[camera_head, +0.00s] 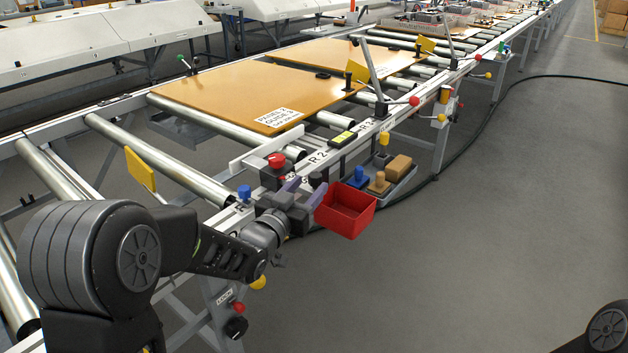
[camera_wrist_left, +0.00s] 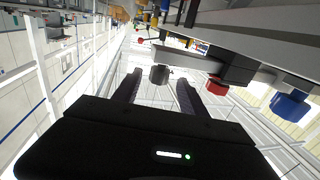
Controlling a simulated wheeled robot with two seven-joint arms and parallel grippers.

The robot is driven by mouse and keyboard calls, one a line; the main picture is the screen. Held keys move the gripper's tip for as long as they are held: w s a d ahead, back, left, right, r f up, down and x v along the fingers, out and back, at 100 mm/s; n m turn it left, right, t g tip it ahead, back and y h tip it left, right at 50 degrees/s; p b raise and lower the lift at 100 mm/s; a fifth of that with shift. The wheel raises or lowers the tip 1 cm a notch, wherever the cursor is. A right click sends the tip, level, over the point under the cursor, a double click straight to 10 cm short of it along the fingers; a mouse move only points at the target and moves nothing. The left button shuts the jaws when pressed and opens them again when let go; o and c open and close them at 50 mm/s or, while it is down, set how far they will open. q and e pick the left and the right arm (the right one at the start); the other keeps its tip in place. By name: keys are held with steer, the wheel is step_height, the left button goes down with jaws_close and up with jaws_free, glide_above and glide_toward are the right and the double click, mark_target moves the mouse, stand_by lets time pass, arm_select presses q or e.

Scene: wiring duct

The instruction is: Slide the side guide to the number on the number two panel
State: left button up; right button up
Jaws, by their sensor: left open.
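The number two panel (camera_head: 235,88) is an orange-brown board on the rollers. Its white label (camera_head: 278,117) appears to read "PANEL 2, GUIDE 3". The side guide (camera_head: 258,155) is a pale bar along the near rail, with a dark carriage (camera_head: 272,178) and a red knob (camera_head: 276,160); the red knob also shows in the left wrist view (camera_wrist_left: 217,87). My left gripper (camera_head: 306,188) is open beside the carriage. In the left wrist view a dark round knob (camera_wrist_left: 160,75) appears between the fingers, beyond their tips; contact cannot be told. My right gripper is out of view.
A blue knob (camera_head: 244,193) stands on the rail left of the gripper. A red bin (camera_head: 346,208) hangs just right of it. A grey tray (camera_head: 400,185) with blocks lies beyond.

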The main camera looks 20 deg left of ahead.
arm_select(q)
steer(key=s, duration=0.3)
steer(key=shift+s+a, duration=0.25)
steer(key=shift+f, duration=0.1)
